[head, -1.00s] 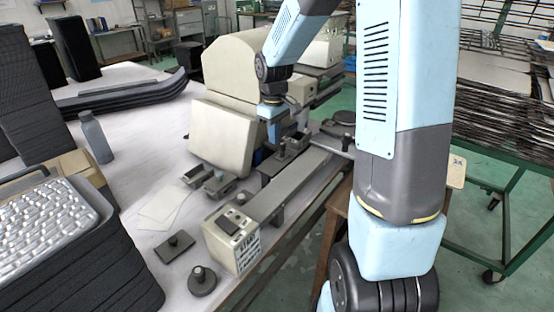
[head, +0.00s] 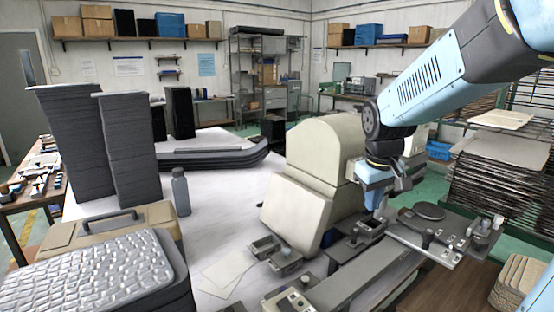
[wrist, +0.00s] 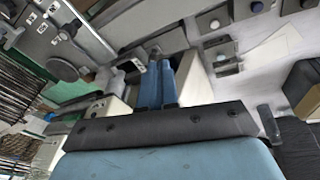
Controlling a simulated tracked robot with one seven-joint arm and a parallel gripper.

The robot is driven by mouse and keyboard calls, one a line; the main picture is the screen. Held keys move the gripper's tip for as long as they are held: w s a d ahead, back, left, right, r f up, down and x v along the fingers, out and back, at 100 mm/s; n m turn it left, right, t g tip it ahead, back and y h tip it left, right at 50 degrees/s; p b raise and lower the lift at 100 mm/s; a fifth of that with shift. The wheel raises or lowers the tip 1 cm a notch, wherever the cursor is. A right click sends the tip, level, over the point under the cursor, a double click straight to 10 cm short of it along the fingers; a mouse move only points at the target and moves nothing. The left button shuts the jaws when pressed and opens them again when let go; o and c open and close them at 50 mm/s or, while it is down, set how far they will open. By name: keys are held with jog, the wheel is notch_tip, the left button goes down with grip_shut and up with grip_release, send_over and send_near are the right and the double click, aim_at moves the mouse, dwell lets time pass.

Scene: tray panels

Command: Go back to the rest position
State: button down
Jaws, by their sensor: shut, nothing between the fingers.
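My arm reaches in from the upper right of the head view, bent downward at the wrist. My gripper (head: 374,200) points down in front of the beige machine (head: 325,155), above the grey rail fixture (head: 362,285). In the wrist view, the two blue fingers of my gripper (wrist: 157,72) lie side by side, shut with nothing between them. I cannot tell the exact gap between the fingertips and the fixture below.
A grey bottle (head: 181,192), tall dark stacks (head: 127,150) and a tray of silvery pieces (head: 85,275) stand left. A rack of sheets (head: 490,180) stands right.

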jog(key=s+r+m+t, duration=0.1)
jog(key=s+r+m, duration=0.1)
jog(key=s, duration=0.5)
jog(key=s+d+r+m+t, duration=0.1)
jog(key=s+r+t, duration=0.1)
jog(key=s, duration=0.6)
jog(key=shift+r+m+y, duration=0.4)
jog(key=shift+r, duration=0.45)
jog(key=c, duration=1.8)
grip_release()
